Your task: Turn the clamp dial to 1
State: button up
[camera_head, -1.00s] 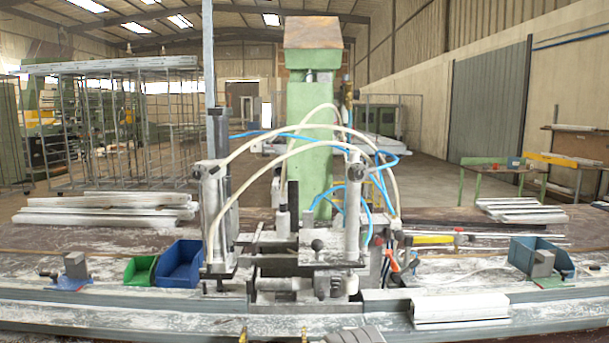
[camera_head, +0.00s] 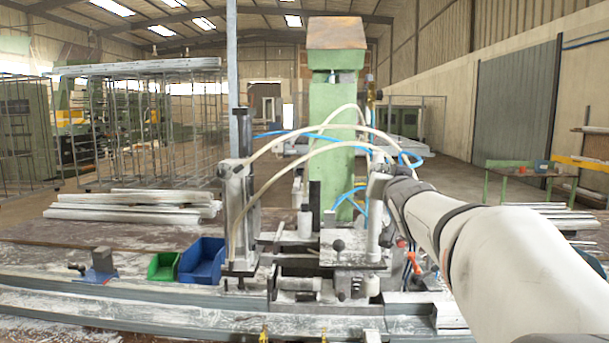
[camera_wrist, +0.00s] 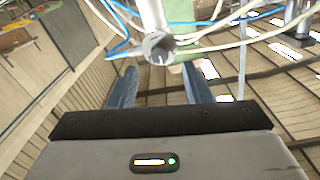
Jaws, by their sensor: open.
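The clamp machine (camera_head: 330,258) stands mid-bench in the head view, with an upright white cylinder at each side. The right cylinder (camera_head: 376,225) has my arm's far end at its top. In the wrist view, a cylinder's round, notched grey end (camera_wrist: 158,47) faces the camera. It may be the clamp dial; I cannot read any number on it. My gripper (camera_wrist: 159,76) is open and empty, one finger at each side of this end in the picture. Whether they touch it is unclear. The head view does not show the fingers clearly.
Pale hoses (camera_head: 300,138) and blue hoses (camera_head: 412,160) arch around the machine's top and pass close to my gripper in the wrist view. A green bin (camera_head: 163,266) and a blue bin (camera_head: 203,262) sit left. White profiles (camera_head: 130,205) lie behind them.

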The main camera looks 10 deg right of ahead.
jog(key=x, duration=0.5)
jog(key=shift+w+p, duration=0.2)
jog(key=shift+p, duration=0.15)
jog(key=shift+c, duration=0.3)
